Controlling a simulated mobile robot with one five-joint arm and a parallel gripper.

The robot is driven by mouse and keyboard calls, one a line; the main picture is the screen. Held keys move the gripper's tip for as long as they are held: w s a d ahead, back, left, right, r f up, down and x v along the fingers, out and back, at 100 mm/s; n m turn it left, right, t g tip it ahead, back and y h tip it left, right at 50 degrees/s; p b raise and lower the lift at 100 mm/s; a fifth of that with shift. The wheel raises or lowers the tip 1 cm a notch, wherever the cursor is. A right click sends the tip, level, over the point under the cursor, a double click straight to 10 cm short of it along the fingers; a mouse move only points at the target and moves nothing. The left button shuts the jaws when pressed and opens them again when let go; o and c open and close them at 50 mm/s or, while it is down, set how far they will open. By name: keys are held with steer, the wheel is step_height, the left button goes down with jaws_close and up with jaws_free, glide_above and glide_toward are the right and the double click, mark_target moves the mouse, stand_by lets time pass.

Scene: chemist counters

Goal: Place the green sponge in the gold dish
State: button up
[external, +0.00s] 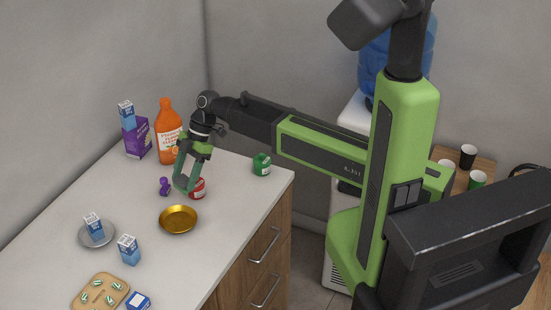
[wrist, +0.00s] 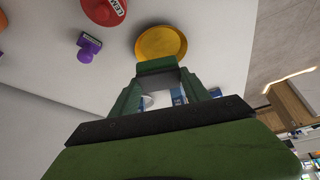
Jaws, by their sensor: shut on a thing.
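The gold dish (external: 178,219) lies on the white counter and looks empty. It also shows in the wrist view (wrist: 162,40), just beyond my fingertips. My gripper (external: 181,187) hangs over the counter, a little behind the dish in the external view. Its green fingers are shut on a dark green piece, the green sponge (wrist: 157,66), which spans the fingertips in the wrist view. In the external view the sponge is hard to tell from the green fingers. It appears apart from the dish.
A red can (external: 198,189) and a purple stamp (external: 165,186) stand close to my gripper. An orange bottle (external: 167,130) and purple box (external: 138,138) are behind, a green container (external: 262,165) at right. A grey plate (external: 82,240) and wooden board (external: 78,304) are at front left.

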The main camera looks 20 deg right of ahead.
steer(key=s+d, duration=0.2)
steer(key=d, duration=0.3)
steer(key=b, duration=0.7)
glide_toward(175, 224)
steer(key=shift+s+a+f, duration=0.2)
steer(key=shift+s+a, duration=0.35)
steer(key=shift+a, duration=0.25)
steer(key=shift+s+a, duration=0.15)
steer(key=shift+a, duration=0.25)
step_height(175, 224, down, 4)
steer(key=b, duration=0.4)
steer(key=shift+f, duration=0.2)
steer(key=shift+r, duration=0.2)
steer(key=shift+f, duration=0.1)
steer(key=o, duration=0.8)
steer(key=shift+f, duration=0.1)
steer(key=shift+o, duration=1.2)
